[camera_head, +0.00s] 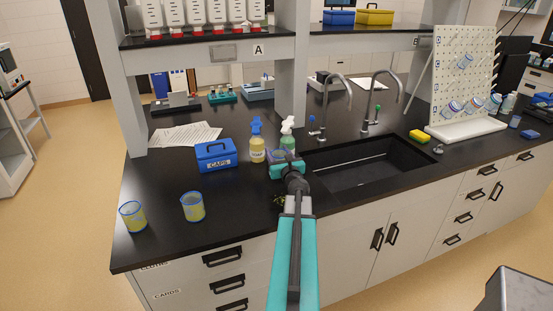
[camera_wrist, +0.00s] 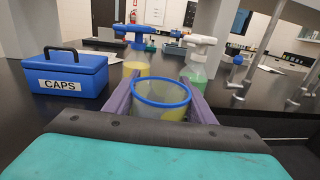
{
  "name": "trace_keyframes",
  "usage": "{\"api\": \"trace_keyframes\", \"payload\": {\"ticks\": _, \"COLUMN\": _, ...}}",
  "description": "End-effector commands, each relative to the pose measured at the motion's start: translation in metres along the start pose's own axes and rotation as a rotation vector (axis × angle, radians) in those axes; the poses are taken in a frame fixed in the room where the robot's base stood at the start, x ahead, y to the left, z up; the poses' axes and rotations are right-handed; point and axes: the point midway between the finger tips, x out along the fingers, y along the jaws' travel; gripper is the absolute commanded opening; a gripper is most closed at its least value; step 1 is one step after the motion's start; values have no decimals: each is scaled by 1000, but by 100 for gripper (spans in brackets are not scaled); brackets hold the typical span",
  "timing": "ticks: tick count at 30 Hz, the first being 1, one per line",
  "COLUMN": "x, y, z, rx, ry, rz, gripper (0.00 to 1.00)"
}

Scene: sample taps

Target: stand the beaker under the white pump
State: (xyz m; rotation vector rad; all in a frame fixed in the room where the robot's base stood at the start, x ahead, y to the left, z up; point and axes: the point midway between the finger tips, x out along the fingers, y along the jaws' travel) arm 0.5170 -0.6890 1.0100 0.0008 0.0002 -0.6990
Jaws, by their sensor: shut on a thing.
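My gripper (camera_head: 282,158) is at the counter's middle, just in front of two pump bottles. In the wrist view its purple fingers are shut on a clear beaker with a blue rim (camera_wrist: 161,93), upright between them. The head view mostly hides this beaker. The bottle with the white pump (camera_head: 288,124) holds green liquid and is behind the beaker, to the right in the wrist view (camera_wrist: 200,42). The blue-pump bottle (camera_head: 257,152) holds yellow liquid, to the left. I cannot tell whether the beaker touches the counter or is below the white spout.
Two other beakers (camera_head: 132,217) (camera_head: 193,207) stand at the front left. The blue CAPS box (camera_head: 215,155) is left of the bottles. The sink (camera_head: 365,172) and its taps (camera_head: 350,90) are to the right.

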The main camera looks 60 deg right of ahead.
Motion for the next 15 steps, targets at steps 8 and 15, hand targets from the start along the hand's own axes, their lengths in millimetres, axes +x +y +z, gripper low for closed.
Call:
{"api": "trace_keyframes", "payload": {"ticks": 8, "x": -1, "y": -5, "z": -34, "rx": 0, "ry": 1, "rz": -6, "gripper": 28}}
{"api": "trace_keyframes", "payload": {"ticks": 15, "x": 0, "y": -5, "z": -35, "rx": 0, "ry": 0, "rz": -5, "gripper": 28}}
